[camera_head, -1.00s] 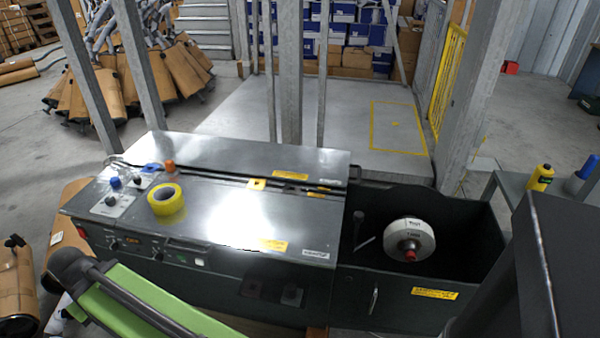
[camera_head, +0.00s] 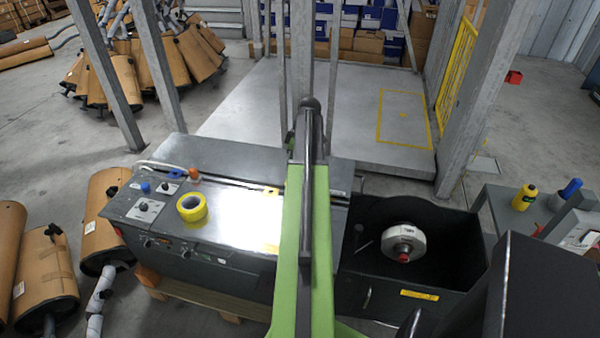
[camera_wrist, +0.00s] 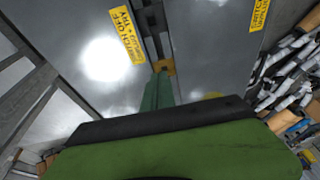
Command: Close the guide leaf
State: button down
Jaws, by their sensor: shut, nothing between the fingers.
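The machine (camera_head: 235,240) has a bright steel top split by a dark slot, which also shows in the wrist view (camera_wrist: 150,28). A small yellow-orange piece (camera_wrist: 165,66) sits at the slot. I cannot tell for sure which part is the guide leaf. In the head view my green arm reaches over the machine's right part and hides some of the slot. My gripper (camera_wrist: 161,78) is shut and empty, its green fingers pointing at the slot by the yellow-orange piece. I cannot tell whether they touch it. The head view does not clearly show my fingertips.
A yellow tape roll (camera_head: 192,207) lies on the machine's left top, near knobs. A dark open bin (camera_head: 455,225) with a white reel (camera_head: 408,242) adjoins on the right. Grey posts (camera_head: 301,60) stand behind. Wrapped mufflers (camera_head: 105,222) lie at left.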

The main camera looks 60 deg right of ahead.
jog(key=s+d+r, duration=0.1)
jog(key=s+d, duration=0.4)
jog(key=b+x, duration=1.2)
jog(key=shift+a+f, duration=0.2)
jog(key=shift+f, duration=0.2)
jog(key=shift+f+b, duration=0.45)
jog(key=shift+b, duration=0.2)
notch_tip(320, 180, down, 2)
jog(key=shift+s+a+f+b, duration=0.1)
jog(key=shift+a+b, duration=0.1)
jog(key=shift+b, duration=0.8)
jog(key=shift+s+a, duration=0.15)
jog(key=shift+a, duration=0.05)
